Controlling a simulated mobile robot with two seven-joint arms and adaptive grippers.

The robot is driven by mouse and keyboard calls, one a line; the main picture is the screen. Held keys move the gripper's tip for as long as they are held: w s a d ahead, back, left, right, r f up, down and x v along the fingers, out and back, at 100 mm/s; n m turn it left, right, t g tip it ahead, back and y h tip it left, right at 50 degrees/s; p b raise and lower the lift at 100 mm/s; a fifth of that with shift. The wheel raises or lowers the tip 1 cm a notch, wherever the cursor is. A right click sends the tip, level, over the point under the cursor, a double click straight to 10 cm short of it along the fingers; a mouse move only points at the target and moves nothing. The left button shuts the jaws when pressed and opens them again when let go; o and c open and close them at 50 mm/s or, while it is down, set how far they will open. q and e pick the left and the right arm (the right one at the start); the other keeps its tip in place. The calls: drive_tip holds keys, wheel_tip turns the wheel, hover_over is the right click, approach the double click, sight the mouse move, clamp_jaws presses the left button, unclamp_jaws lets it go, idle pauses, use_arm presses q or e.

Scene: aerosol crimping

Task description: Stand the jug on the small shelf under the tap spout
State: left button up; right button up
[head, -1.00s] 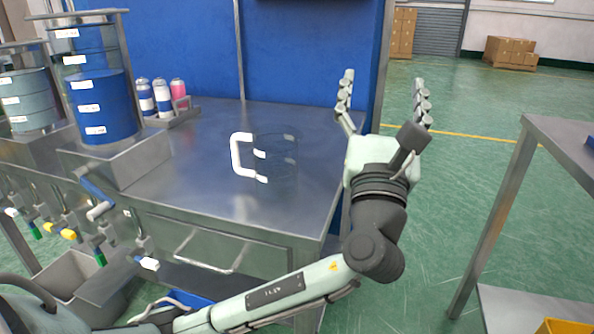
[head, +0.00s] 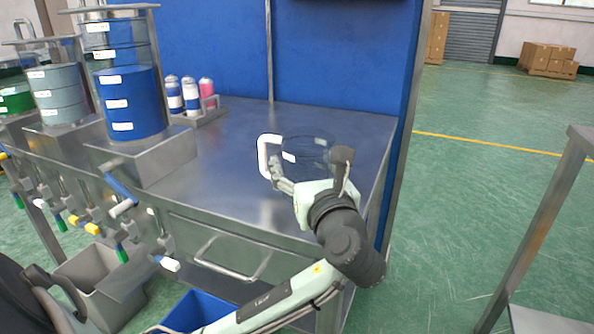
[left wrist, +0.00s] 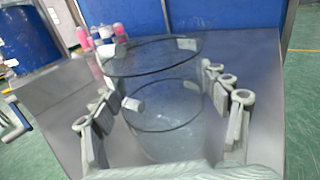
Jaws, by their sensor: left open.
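Several taps with coloured ends hang along the bench's left front, one with a white end (head: 166,263) and one with a green end (head: 122,255). I cannot make out the small shelf clearly. My right gripper is not in view.
A blue drum stack (head: 130,105) and grey drums (head: 58,95) stand at the left. Several bottles (head: 190,95) sit in a rack behind. A grey bin (head: 135,285) and a blue bin (head: 195,310) are below. The bench middle (head: 225,170) is clear.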

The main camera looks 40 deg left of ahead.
use_arm(q)
drive_tip(key=shift+x, duration=1.05)
drive_tip(key=shift+a, duration=0.1)
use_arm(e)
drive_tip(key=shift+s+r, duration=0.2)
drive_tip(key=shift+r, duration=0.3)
use_arm(q)
drive_tip(key=c, duration=1)
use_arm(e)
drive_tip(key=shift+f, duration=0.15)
